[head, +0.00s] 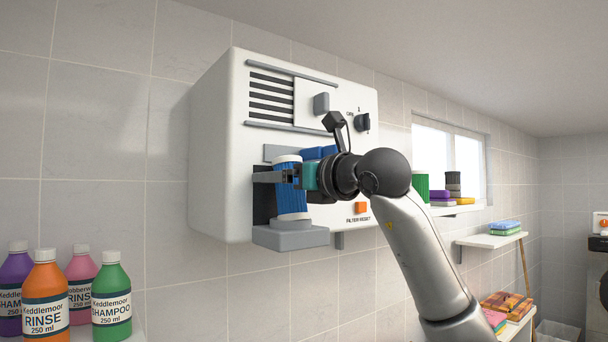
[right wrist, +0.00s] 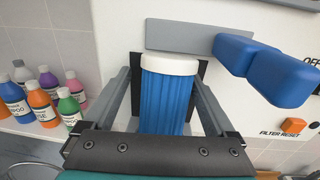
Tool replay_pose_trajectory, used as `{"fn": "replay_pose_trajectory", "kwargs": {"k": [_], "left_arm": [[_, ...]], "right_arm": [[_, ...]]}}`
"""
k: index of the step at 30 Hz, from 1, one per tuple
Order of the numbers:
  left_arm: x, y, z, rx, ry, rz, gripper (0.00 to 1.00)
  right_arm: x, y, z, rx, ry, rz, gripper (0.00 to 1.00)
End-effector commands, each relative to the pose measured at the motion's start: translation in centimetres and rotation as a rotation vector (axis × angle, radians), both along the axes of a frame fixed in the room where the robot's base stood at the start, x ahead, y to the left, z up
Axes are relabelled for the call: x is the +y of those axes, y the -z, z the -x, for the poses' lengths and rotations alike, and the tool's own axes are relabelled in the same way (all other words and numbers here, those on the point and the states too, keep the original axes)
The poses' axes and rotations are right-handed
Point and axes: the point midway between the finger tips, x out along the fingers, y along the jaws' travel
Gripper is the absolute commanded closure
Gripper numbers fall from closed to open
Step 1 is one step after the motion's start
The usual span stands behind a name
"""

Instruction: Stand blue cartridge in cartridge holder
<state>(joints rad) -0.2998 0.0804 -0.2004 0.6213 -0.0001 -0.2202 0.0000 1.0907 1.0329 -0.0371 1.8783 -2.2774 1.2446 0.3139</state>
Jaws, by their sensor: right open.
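The blue cartridge (head: 291,197), ribbed with white end caps, stands about upright in the cartridge holder (head: 290,238), the grey ledge at the front of the white wall unit. Its lower end meets the ledge; how deep it sits cannot be seen. The cartridge also shows in the right wrist view (right wrist: 165,102), in front of a dark recess. My right gripper (head: 287,176) is open around the upper cartridge, one finger on each side. In the right wrist view, gaps show between the fingers (right wrist: 165,95) and the cartridge. My left gripper is out of view.
The white wall unit (head: 222,150) carries a blue handle (right wrist: 265,70) close right of the cartridge, a dark knob (head: 362,122) and an orange filter-reset button (head: 361,208). Several bottles (head: 45,300) stand at lower left. A shelf with towels (head: 490,240) is at right.

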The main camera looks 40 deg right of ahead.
Motion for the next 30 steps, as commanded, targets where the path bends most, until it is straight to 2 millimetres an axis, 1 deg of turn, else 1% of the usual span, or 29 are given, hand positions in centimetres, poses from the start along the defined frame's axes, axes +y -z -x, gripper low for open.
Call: {"fn": "replay_pose_trajectory", "kwargs": {"k": [1,5,12,18,21,24,30], "left_arm": [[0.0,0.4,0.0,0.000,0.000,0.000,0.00],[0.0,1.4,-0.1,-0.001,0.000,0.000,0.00],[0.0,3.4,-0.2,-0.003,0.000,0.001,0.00],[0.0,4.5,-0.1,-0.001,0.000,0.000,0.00],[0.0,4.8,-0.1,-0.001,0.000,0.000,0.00],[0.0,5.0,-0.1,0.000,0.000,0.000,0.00],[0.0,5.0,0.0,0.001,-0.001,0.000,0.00]], "right_arm": [[-0.2,0.9,0.2,0.021,0.006,-0.004,0.00],[0.0,0.7,2.6,0.010,0.007,0.002,0.00],[0.5,0.3,8.8,-0.006,0.005,0.006,0.00],[0.9,0.0,13.0,-0.013,0.002,0.007,0.00],[1.0,-0.2,14.4,-0.016,0.000,0.007,0.00],[1.1,-0.3,15.3,-0.016,-0.001,0.006,0.00],[1.2,-0.3,15.8,-0.016,-0.004,0.006,0.00]]}}
